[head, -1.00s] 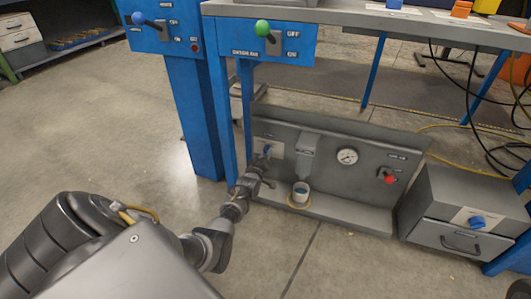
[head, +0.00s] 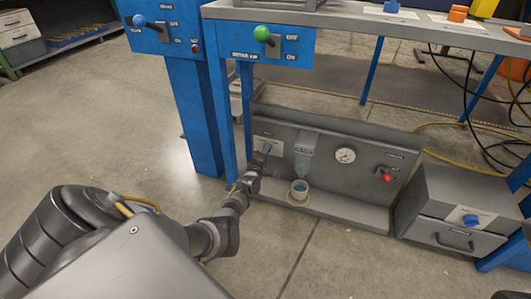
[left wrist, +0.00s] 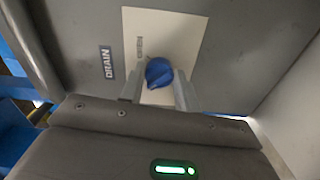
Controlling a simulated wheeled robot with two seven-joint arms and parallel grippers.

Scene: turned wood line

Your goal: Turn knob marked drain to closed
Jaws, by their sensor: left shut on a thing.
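The blue drain knob (left wrist: 159,73) sits on a white plate (left wrist: 182,38) on the grey panel, with a blue DRAIN label (left wrist: 107,62) beside it in the left wrist view. The plate also carries a word that looks like OPEN. My left gripper (left wrist: 160,88) has one finger on each side of the knob and is shut on it. In the head view my left gripper (head: 262,159) reaches the left end of the low panel (head: 325,180) and mostly covers the knob. My right gripper is not in view.
A grey drawer box (head: 455,237) stands at right. A blue post (head: 192,120) rises close left of my gripper. Open floor lies in front.

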